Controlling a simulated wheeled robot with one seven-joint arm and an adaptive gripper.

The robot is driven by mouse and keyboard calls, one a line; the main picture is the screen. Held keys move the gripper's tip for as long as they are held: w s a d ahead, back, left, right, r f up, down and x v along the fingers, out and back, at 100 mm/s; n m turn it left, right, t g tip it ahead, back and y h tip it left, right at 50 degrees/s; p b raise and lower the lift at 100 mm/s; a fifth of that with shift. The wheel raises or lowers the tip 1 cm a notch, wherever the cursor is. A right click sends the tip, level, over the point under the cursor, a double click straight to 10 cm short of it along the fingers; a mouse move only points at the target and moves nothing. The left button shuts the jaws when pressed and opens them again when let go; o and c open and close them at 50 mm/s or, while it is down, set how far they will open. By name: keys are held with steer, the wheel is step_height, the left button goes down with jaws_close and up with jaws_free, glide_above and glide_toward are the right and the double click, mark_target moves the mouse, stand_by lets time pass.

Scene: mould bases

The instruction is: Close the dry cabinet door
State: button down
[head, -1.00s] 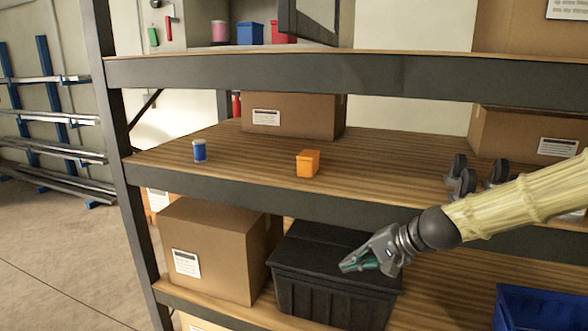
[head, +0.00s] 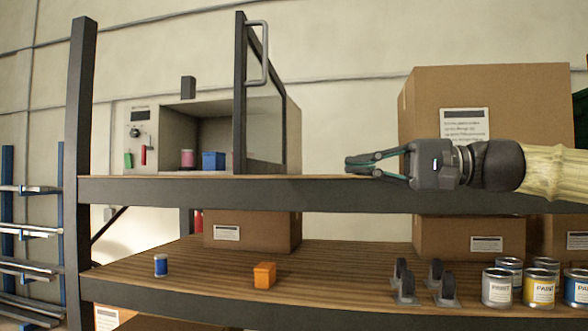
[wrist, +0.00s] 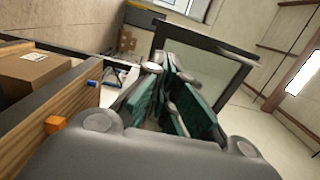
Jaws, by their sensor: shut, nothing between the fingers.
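The dry cabinet (head: 215,125) stands on the top shelf, with a grey body and an open front. Its dark-framed glass door (head: 264,110) stands open, swung out toward me on the right side, with a metal bar handle (head: 264,55) at its upper part. My gripper (head: 350,165) is to the right of the door, at top-shelf level, pointing left, shut and empty. In the wrist view the door (wrist: 215,65) shows beyond the fingers (wrist: 170,85).
A large cardboard box (head: 425,110) stands on the top shelf behind my gripper. The shelf's front edge (head: 330,195) runs below it. The middle shelf holds an orange bin (head: 264,275), a blue can (head: 160,265), casters and paint cans (head: 497,287).

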steer(key=p, duration=0.3)
glide_toward(248, 166)
steer(key=a, duration=0.2)
steer(key=shift+w+p+x, duration=0.2)
steer(key=shift+p+x, duration=0.85)
steer(key=shift+x, duration=1.6)
steer(key=shift+d+g, duration=0.1)
steer(key=shift+g, duration=0.2)
steer(key=shift+d, duration=0.1)
